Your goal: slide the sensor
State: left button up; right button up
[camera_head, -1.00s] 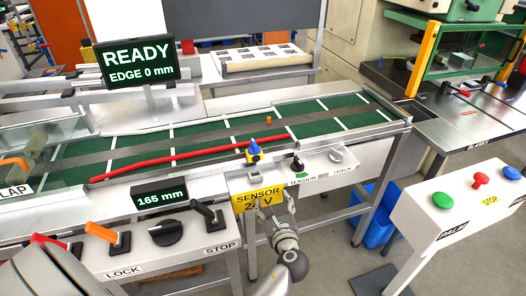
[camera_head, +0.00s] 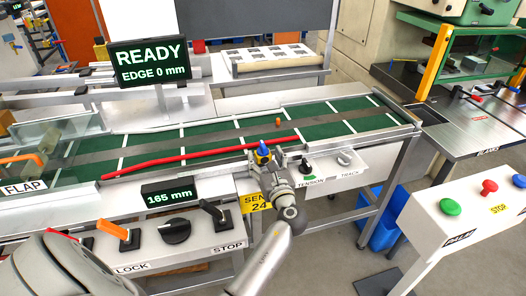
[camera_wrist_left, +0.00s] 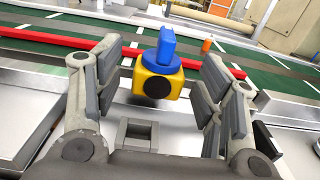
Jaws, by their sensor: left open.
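The sensor (camera_head: 263,150) is a small yellow block with a blue top and a dark round face. It sits at the right part of the red rail (camera_head: 190,156) along the conveyor's front edge. It also shows in the left wrist view (camera_wrist_left: 160,75). My left gripper (camera_head: 267,165) is open, with its fingers on either side of the sensor. In the wrist view a gap shows on each side of the block, so the fingers appear apart from it. My right gripper is not in view.
The green belt (camera_head: 228,131) carries a small orange piece (camera_head: 278,122) behind the sensor. Displays read "READY EDGE 0 mm" (camera_head: 150,64) and "165 mm" (camera_head: 168,196). Tension (camera_head: 306,168) and track (camera_head: 345,158) knobs stand to the right. A button console (camera_head: 470,214) is farther right.

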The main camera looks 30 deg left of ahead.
aim_at(223, 167)
pick_arm(q)
jog(key=shift+x, duration=1.5)
jog(key=shift+c, duration=0.3)
grip_shut()
jog(key=shift+s+a+p, duration=0.25)
jog(key=shift+s+p, duration=0.05)
jog(key=shift+p, duration=0.15)
jog(key=s+a+p, duration=0.1)
jog(key=s+a, duration=0.1)
jog(key=s+a+p, duration=0.2)
jog(key=s, duration=0.1)
jog(key=s+a+p, duration=0.1)
jog(key=s+a, duration=0.2)
jog(key=shift+s+p, duration=0.1)
jog(key=shift+p, duration=0.3)
jog(key=shift+s+a, duration=0.25)
jog(key=shift+s, duration=0.1)
